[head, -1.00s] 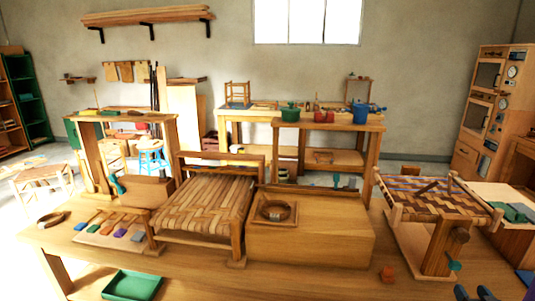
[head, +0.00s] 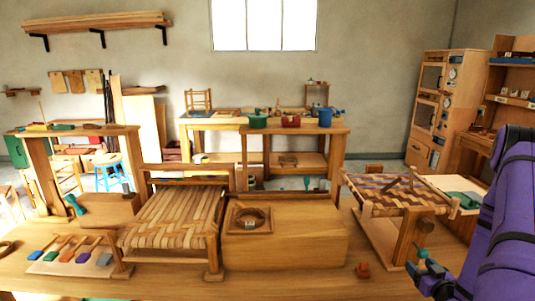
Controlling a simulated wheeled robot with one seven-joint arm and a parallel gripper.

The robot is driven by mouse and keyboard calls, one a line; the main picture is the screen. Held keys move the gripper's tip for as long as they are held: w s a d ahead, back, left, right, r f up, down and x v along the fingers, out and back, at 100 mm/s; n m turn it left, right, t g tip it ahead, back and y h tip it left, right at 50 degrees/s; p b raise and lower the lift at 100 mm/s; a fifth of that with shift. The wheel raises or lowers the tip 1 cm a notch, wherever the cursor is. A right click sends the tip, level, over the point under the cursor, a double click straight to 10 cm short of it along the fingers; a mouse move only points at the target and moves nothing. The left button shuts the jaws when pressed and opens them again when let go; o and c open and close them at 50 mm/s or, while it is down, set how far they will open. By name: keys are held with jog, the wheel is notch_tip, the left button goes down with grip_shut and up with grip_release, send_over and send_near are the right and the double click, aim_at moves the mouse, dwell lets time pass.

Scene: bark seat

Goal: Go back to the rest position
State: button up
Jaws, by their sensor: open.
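My gripper (head: 424,270) is at the lower right of the head view, at the end of my purple arm. Its dark fingers are small here but look apart, with nothing seen between them.
The front middle of the bench is mostly clear.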

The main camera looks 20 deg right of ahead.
jog(key=w+a+r+n+g+y, duration=0.1)
jog(key=w+a+r+g, duration=0.1)
jog(key=w+r, duration=0.4)
jog(key=w+a+r+n+g, duration=0.2)
jog(key=w+r, duration=0.1)
jog(key=r, duration=0.5)
jog(key=a+r+g+h, duration=0.1)
jog(key=a+r, duration=0.3)
jog(key=r, duration=0.3)
jog(key=a+r+g, duration=0.2)
jog(key=a+r, duration=0.3)
jog(key=r, duration=0.1)
jog(key=s+a+r+m+g, duration=0.2)
jog(key=s+a+r, duration=0.8)
jog(key=s+a, duration=0.1)
jog(key=s+a+r+g+y, duration=0.1)
jog(key=s+a+r, duration=0.1)
jog(key=s+a, duration=0.2)
jog(key=s+a+r+g+y, duration=0.1)
jog(key=s+a, duration=0.3)
jog(key=s, duration=0.7)
jog(key=shift+a+r+y, duration=0.2)
jog(key=shift+r+y, duration=0.3)
jog(key=shift+y, duration=0.1)
